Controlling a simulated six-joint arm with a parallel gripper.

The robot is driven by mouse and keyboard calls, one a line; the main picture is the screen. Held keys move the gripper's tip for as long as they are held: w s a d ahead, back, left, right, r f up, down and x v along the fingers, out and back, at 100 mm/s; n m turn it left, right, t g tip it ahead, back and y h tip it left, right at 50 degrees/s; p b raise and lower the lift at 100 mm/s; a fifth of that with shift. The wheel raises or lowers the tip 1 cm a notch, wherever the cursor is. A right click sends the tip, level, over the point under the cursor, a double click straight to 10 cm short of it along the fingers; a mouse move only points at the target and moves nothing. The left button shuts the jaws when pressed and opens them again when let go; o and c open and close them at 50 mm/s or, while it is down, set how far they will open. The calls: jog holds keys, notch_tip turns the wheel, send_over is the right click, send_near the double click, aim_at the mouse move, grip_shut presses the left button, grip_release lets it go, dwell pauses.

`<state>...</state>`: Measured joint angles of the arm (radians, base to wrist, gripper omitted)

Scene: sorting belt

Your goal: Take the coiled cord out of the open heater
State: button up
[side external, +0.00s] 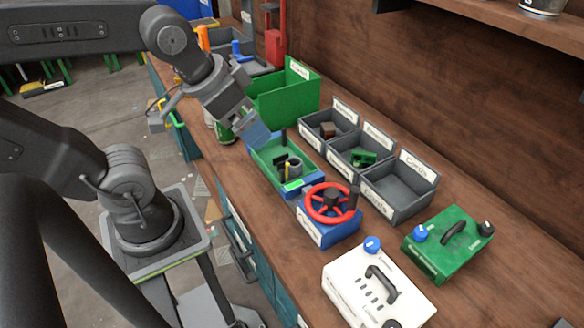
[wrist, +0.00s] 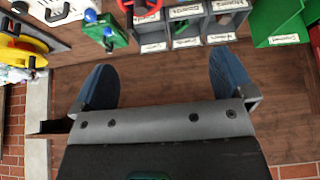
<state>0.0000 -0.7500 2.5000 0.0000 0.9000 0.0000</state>
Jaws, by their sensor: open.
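The open heater appears to be the open green housing (side external: 306,184) on the bench in the side external view. Inside it are a grey round part (side external: 294,165), a yellow piece and dark parts. I cannot tell for sure which of these is the coiled cord. My gripper (side external: 258,136) is above the far left end of the housing, apart from the parts inside. In the wrist view its two blue fingers (wrist: 163,85) are wide apart with only bare wood behind them. The housing's inside does not show there.
Three grey bins stand behind the housing; the right one, labelled Cords (side external: 385,184), looks empty. A blue box with a red wheel (side external: 331,203) stands close on the right. A green bin (side external: 285,98) is at the back left. White (side external: 352,285) and green (side external: 445,245) boxes are at front right.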

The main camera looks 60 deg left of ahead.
dwell(0.4)
jog(key=c, duration=0.7)
jog(key=shift+c, duration=0.2)
jog(key=m+g+y, duration=0.2)
jog(key=m+g, duration=0.4)
jog(key=m, duration=1.2)
send_over(294, 162)
jog(key=d, duration=0.2)
notch_tip(294, 162, down, 14)
jog(key=f, duration=0.2)
jog(key=a+f, duration=0.1)
jog(key=f, duration=0.4)
jog(key=shift+a+f, duration=0.2)
jog(key=shift+a, duration=0.05)
jog(key=shift+a+f, duration=0.25)
jog(key=shift+f, duration=1.3)
jog(key=shift+a+f, duration=0.2)
jog(key=shift+f, duration=1.3)
